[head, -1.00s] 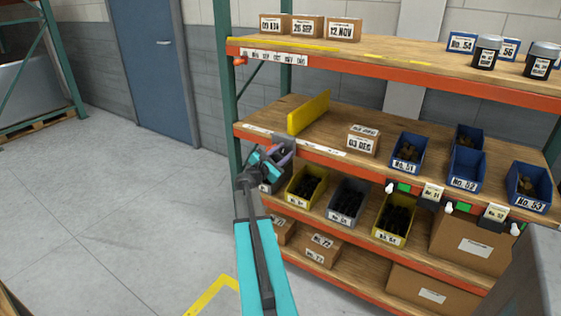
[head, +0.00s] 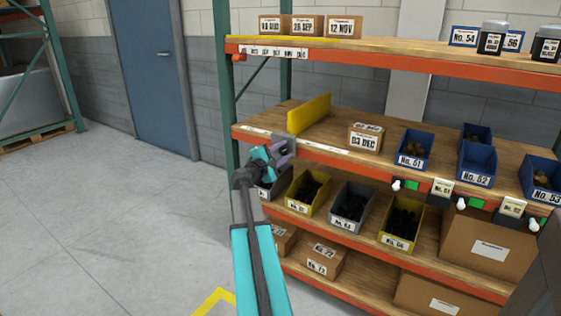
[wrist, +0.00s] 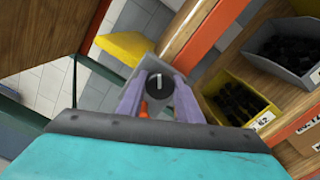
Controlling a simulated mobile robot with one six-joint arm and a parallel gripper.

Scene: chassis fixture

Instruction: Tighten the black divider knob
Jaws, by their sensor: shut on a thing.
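The black divider knob (wrist: 158,86) sits between the two purple fingers of my gripper (head: 283,150) in the wrist view. The fingers are shut on it, one on each side. A pale line marks its face. The knob is on a grey bracket (wrist: 150,64) at the shelf's front edge, below the yellow divider (head: 312,114). The divider stands upright on the middle shelf and also shows in the wrist view (wrist: 124,46). In the head view the gripper hides the knob.
Below the gripper, a grey bin (head: 272,184) and a yellow bin (head: 308,192) stand on the lower shelf. The green rack post (head: 226,100) is close on the left. A small box (head: 365,137) stands right of the divider. The floor at left is clear.

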